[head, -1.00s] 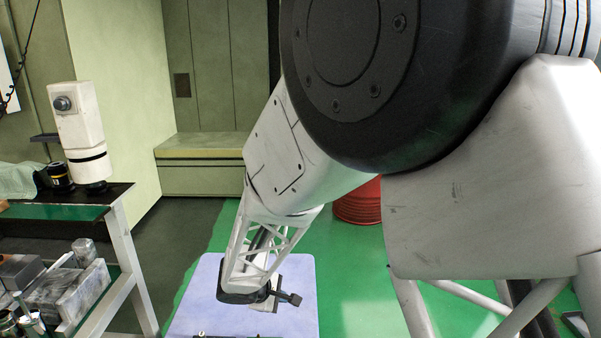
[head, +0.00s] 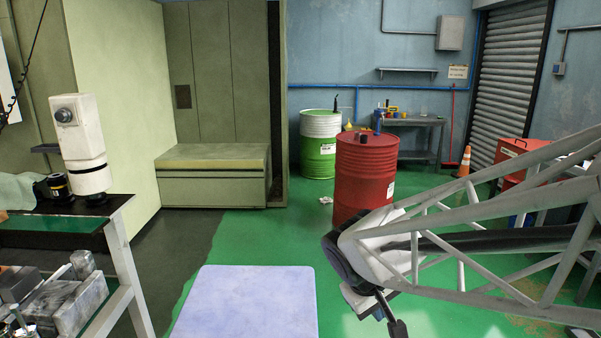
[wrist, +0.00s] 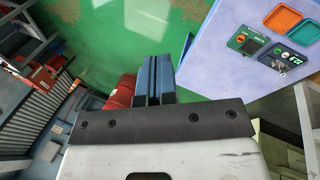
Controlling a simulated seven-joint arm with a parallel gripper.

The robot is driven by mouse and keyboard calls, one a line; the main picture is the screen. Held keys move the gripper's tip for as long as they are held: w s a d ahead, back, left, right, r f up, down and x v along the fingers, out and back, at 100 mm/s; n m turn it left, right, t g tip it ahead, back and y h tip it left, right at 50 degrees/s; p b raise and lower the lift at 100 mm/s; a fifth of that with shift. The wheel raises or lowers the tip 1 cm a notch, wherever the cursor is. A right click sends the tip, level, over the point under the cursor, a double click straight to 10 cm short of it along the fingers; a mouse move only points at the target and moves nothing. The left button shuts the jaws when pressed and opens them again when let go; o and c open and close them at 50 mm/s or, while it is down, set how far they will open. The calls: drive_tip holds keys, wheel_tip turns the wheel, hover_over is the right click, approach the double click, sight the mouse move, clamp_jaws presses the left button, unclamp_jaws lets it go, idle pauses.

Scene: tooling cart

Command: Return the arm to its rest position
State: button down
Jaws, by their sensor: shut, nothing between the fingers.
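My gripper (head: 396,326) is at the bottom of the head view, right of the pale blue cart top (head: 245,300). It is apart from the cart, and the lattice link of my arm runs from it to the right edge. In the wrist view the two blue-black fingers (wrist: 153,78) are together with nothing between them. The cart top also shows at the upper right of the wrist view (wrist: 212,60).
A red drum (head: 364,180) stands behind my gripper, with a green-white drum (head: 320,150) farther back. A bench (head: 120,225) with a white machine (head: 82,145) is at the left. Green floor (head: 250,240) is clear behind the cart.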

drive_tip(key=s+d+r+m+y, duration=0.1)
drive_tip(key=s+d+r+m, duration=0.1)
drive_tip(key=s, duration=0.5)
drive_tip(key=s+d+r+m+y, duration=0.2)
drive_tip(key=s+m, duration=0.1)
drive_tip(key=s, duration=0.4)
drive_tip(key=shift+r+y, duration=0.3)
drive_tip(key=shift+r, duration=0.1)
